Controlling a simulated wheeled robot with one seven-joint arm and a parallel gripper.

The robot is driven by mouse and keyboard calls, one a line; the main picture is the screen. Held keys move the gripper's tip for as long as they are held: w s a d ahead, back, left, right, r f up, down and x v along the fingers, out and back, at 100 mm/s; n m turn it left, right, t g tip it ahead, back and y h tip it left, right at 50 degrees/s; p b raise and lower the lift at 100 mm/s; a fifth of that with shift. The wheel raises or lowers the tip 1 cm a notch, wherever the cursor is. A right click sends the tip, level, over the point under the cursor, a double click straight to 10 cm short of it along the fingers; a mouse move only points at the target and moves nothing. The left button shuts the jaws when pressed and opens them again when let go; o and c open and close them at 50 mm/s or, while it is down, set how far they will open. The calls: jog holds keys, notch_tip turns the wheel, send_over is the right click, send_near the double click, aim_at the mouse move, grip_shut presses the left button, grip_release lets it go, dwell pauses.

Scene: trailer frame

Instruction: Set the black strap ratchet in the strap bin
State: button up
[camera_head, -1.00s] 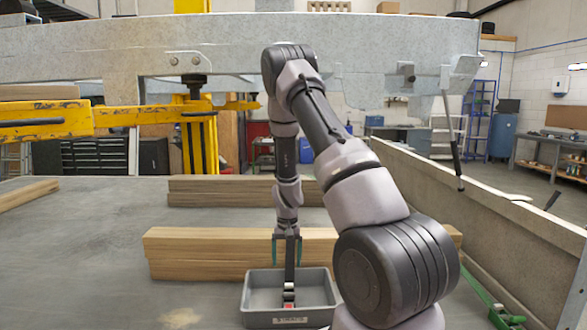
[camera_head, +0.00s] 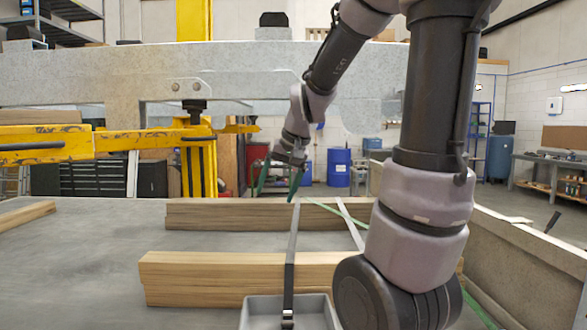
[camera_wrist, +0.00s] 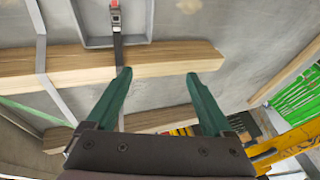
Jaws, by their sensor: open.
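The grey strap bin (camera_head: 262,301) is at the bottom centre of the head view, partly cut off by the frame. The black ratchet (camera_head: 288,320), with a red part visible in the wrist view (camera_wrist: 115,18), lies inside the bin. Its dark strap (camera_head: 288,278) runs out over the bin's rim and across the timber. My gripper (camera_head: 278,190) is open and empty, raised well away from the bin, with its green fingers apart. In the wrist view, my gripper (camera_wrist: 158,75) has nothing between its fingers, and the ratchet is beyond the left fingertip.
Stacked timber (camera_head: 210,278) lies behind the bin, with more timber (camera_head: 210,213) farther back. A second grey strap (camera_wrist: 40,60) crosses the timber. A low wall (camera_head: 525,250) runs along the right.

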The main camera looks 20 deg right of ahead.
jog(key=s+r+t, duration=0.1)
jog(key=s+r, duration=0.2)
jog(key=s, duration=0.4)
jog(key=s+a+r+t, duration=0.1)
jog(key=s+r, duration=0.3)
jog(key=s, duration=0.2)
jog(key=shift+s+a, duration=0.15)
jog(key=shift+s, duration=0.25)
jog(key=shift+r, duration=0.1)
